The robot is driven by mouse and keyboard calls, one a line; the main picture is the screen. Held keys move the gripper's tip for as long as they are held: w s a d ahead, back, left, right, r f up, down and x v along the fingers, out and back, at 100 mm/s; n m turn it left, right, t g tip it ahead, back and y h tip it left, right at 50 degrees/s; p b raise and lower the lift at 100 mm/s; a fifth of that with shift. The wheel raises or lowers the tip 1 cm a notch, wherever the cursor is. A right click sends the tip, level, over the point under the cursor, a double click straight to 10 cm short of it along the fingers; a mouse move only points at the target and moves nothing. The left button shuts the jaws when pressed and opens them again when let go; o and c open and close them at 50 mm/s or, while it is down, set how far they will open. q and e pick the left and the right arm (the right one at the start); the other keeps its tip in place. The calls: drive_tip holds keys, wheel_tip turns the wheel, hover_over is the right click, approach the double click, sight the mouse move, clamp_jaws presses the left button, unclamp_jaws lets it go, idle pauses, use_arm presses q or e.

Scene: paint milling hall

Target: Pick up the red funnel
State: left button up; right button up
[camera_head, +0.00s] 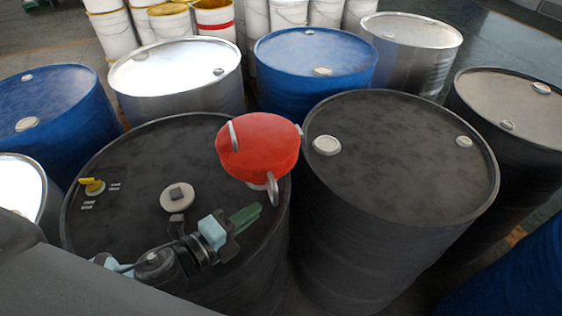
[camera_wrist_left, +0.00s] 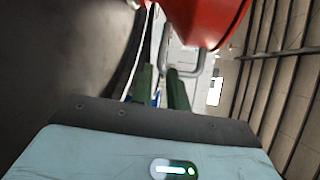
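The red funnel (camera_head: 258,147) sits at the right side of the dark drum in the head view, with grey handles on its sides. It also shows at the top of the left wrist view (camera_wrist_left: 205,18), partly cut off. One grey handle (camera_head: 272,189) hangs at its near side. My left gripper (camera_head: 246,217) is over the drum lid, just below the funnel, with its green fingers pointing toward that handle. In the left wrist view the fingers (camera_wrist_left: 161,78) are apart, and the handle (camera_wrist_left: 190,73) shows by the right fingertip. Contact cannot be told. My right gripper is not in view.
Another dark drum (camera_head: 395,165) stands close on the right. Blue drums (camera_head: 315,52) and metal drums (camera_head: 175,72) crowd behind, with white pails (camera_head: 115,35) farther back.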

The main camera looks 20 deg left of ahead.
sight(270, 191)
use_arm(q)
drive_tip(key=shift+x, duration=0.9)
drive_tip(key=shift+w+d, duration=0.1)
drive_tip(key=shift+w, duration=0.3)
drive_tip(key=shift+w+r+p, duration=0.1)
drive_tip(key=shift+w+p, duration=0.25)
drive_tip(key=shift+w, duration=0.05)
drive_tip(key=w, duration=0.3)
drive_tip(key=shift+w+d, duration=0.2)
drive_tip(key=shift+d, duration=0.2)
drive_tip(key=shift+w+d+f+p, duration=0.3)
drive_tip(key=shift+w, duration=0.15)
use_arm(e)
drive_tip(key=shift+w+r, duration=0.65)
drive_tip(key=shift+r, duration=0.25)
use_arm(q)
drive_tip(key=shift+c, duration=0.2)
clamp_jaws()
drive_tip(key=shift+r, duration=0.1)
